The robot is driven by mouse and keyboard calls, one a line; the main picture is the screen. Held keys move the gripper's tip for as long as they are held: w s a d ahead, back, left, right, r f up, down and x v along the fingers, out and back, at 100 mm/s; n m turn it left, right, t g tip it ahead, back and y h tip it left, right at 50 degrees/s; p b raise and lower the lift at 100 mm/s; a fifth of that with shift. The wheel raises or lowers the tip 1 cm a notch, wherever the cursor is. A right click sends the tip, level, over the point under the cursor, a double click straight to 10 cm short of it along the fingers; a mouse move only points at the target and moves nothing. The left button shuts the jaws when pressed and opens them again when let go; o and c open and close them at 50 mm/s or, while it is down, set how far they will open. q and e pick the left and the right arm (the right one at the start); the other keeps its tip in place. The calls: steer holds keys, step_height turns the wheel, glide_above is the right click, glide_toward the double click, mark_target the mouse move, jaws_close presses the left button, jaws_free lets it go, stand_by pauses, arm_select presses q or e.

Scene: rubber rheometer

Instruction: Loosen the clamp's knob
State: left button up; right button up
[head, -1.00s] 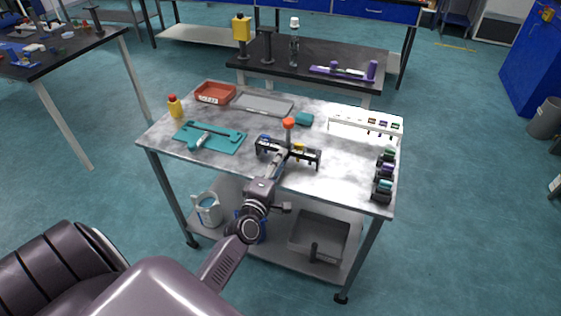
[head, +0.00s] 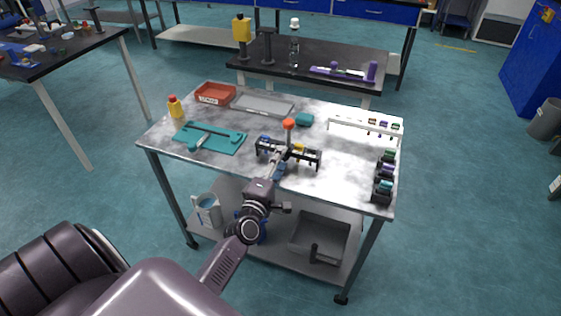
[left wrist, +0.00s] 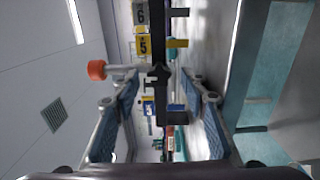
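A black rack (head: 302,158) stands near the front edge of the grey-white table, with yellow and blue parts on it. An orange-red knob (head: 288,123) tops a pale upright rod at the rack. In the left wrist view, which is turned sideways, the knob (left wrist: 96,69) and its rod stick out left from the black bar. I cannot tell for sure which part is the clamp's knob. My left gripper (head: 281,160) is at the front of the rack. Its blue-padded fingers (left wrist: 158,98) are apart, with the black bar and a blue part between them farther off. My right gripper is out of view.
A teal mat (head: 225,142) with a teal tool lies left of the rack. A yellow bottle (head: 175,108), red tray (head: 216,95) and grey tray (head: 264,104) stand behind. A white rack (head: 345,124) and several dark holders (head: 383,180) are at the right.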

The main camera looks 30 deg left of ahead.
arm_select(q)
steer(key=shift+s, duration=0.1)
steer(key=v, duration=1.1)
steer(key=shift+s+d, duration=0.2)
steer(key=shift+s, duration=0.2)
